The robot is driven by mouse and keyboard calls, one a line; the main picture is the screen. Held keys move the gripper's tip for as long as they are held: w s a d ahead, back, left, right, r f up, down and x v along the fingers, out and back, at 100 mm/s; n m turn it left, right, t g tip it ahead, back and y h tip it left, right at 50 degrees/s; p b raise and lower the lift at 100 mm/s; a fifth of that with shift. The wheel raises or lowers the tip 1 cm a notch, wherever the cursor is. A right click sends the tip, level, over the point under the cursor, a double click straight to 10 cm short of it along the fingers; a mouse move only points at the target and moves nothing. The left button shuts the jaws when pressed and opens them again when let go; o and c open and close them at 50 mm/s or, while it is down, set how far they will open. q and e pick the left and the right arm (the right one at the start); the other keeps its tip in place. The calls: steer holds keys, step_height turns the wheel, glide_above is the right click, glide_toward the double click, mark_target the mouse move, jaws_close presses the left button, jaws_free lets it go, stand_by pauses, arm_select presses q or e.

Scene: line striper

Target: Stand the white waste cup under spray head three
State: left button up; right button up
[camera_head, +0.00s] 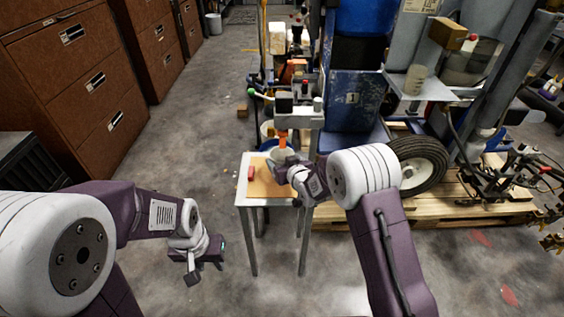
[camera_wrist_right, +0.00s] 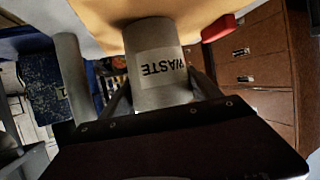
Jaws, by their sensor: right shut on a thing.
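The white waste cup (camera_wrist_right: 158,65) is between the fingers of my right gripper (camera_wrist_right: 155,92) in the wrist view, its WASTE label upside down in the picture. In the head view the cup (camera_head: 283,156) shows as a pale rim beside my right gripper (camera_head: 287,167), over the small table. I cannot tell whether its base touches the tabletop. An orange piece (camera_head: 283,141) of the machine hangs just above and behind the cup; no spray head number is readable. My left gripper (camera_head: 204,271) is open and empty over the floor at left.
The small table (camera_head: 246,190) has a tan top and metal legs. A red block (camera_head: 251,173) lies at its left side. The striper's blue body (camera_head: 352,100) and black tyre (camera_head: 418,165) stand to the right.

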steer(key=shift+s+d+r, duration=0.1)
steer(key=shift+s, duration=0.05)
steer(key=o, duration=1.4)
steer(key=shift+f, duration=0.2)
steer(key=shift+c, duration=0.2)
steer(key=shift+r, duration=0.15)
steer(key=shift+r, duration=0.25)
steer(key=p+v, duration=0.2)
steer(key=v, duration=0.9)
steer(key=shift+s+d, duration=0.2)
steer(key=shift+s, duration=0.2)
